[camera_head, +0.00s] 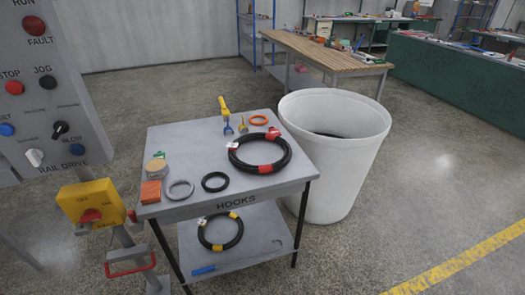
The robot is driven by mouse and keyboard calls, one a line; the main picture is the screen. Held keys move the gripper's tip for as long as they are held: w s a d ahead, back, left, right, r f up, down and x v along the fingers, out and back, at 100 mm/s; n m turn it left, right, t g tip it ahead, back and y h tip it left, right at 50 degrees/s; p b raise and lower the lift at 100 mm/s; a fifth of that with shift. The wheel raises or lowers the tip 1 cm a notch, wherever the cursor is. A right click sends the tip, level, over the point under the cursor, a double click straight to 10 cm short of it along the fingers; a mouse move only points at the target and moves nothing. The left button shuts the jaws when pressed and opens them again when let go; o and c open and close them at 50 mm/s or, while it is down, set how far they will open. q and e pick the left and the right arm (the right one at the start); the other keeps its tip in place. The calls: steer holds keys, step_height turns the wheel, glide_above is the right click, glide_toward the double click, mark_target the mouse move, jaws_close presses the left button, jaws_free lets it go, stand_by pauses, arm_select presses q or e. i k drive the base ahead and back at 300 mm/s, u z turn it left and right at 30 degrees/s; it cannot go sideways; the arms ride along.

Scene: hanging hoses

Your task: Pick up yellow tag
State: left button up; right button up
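A coiled black hose with yellow bands (221,248) lies on the lower shelf of a grey cart, and a small pale label (202,222) is at its left side. A coiled black hose with red bands (285,160) lies on the cart's top at the right, also with a pale label (232,145). No separate loose yellow tag can be made out. Neither of my grippers is in view.
The grey cart top (200,150) also holds an orange ring (258,120), a grey ring (180,196), a small black ring (215,189) and yellow-handled tools (224,106). A white bin (335,180) stands close at right. A control panel (45,90) is at left.

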mark_target(243, 125)
steer(key=z, duration=0.85)
steer(key=k, duration=1.15)
steer(key=z, duration=0.85)
steer(key=i, duration=1.6)
steer(key=u, duration=1.1)
steer(key=i, duration=0.9)
steer(key=u, duration=1.05)
